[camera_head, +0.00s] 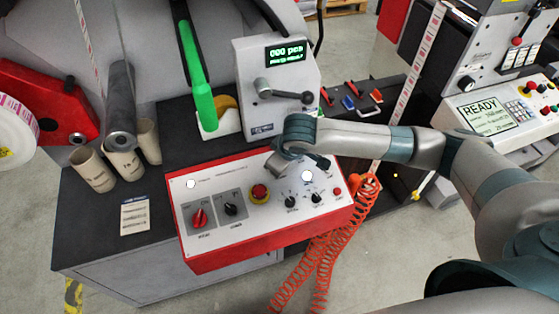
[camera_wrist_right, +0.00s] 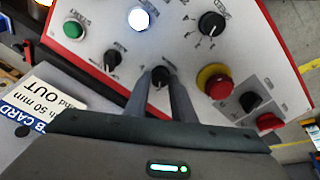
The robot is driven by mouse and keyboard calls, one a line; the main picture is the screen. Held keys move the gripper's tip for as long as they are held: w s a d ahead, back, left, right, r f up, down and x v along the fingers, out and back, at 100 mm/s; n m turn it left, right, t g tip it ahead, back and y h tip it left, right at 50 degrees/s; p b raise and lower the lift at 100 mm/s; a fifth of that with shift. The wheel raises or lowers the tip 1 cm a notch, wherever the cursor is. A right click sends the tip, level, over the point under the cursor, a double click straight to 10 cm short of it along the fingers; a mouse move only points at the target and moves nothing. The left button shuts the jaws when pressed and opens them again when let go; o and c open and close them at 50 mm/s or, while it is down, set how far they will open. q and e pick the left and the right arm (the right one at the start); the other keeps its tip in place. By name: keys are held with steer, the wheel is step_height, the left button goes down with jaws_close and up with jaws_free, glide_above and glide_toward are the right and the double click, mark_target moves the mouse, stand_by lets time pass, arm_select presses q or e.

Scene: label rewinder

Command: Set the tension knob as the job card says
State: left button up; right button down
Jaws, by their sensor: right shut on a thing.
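The red-edged control panel (camera_head: 228,250) stands on the dark bench with several knobs on its pale top. My right gripper (camera_wrist_right: 160,82) is shut on a small black knob (camera_wrist_right: 160,74), one finger on each side. Its label is too small to read, and the hand hides it in the head view. A job card (camera_wrist_right: 48,108) lies beside the panel in the wrist view, only partly readable ("50 mm", "OUT"). A small printed card (camera_head: 135,216) lies left of the panel in the head view; I cannot tell if it is the same one. My left gripper is not in view.
Near the held knob are another black knob (camera_wrist_right: 112,60), a dial (camera_wrist_right: 211,24), a red emergency stop (camera_wrist_right: 218,86) and a green button (camera_wrist_right: 75,30). A lever unit with a green display (camera_head: 286,53) stands behind. Cardboard cores (camera_head: 94,170) stand left; a coiled orange hose (camera_head: 322,258) hangs right.

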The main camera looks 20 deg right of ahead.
stand_by(0.4)
steer(key=c, duration=1.5)
jaws_free()
steer(key=shift+c, duration=0.2)
steer(key=shift+r, duration=0.1)
steer(key=b+v, duration=0.3)
steer(key=v, duration=1.4)
steer(key=shift+r, duration=0.2)
steer(key=shift+f, duration=0.1)
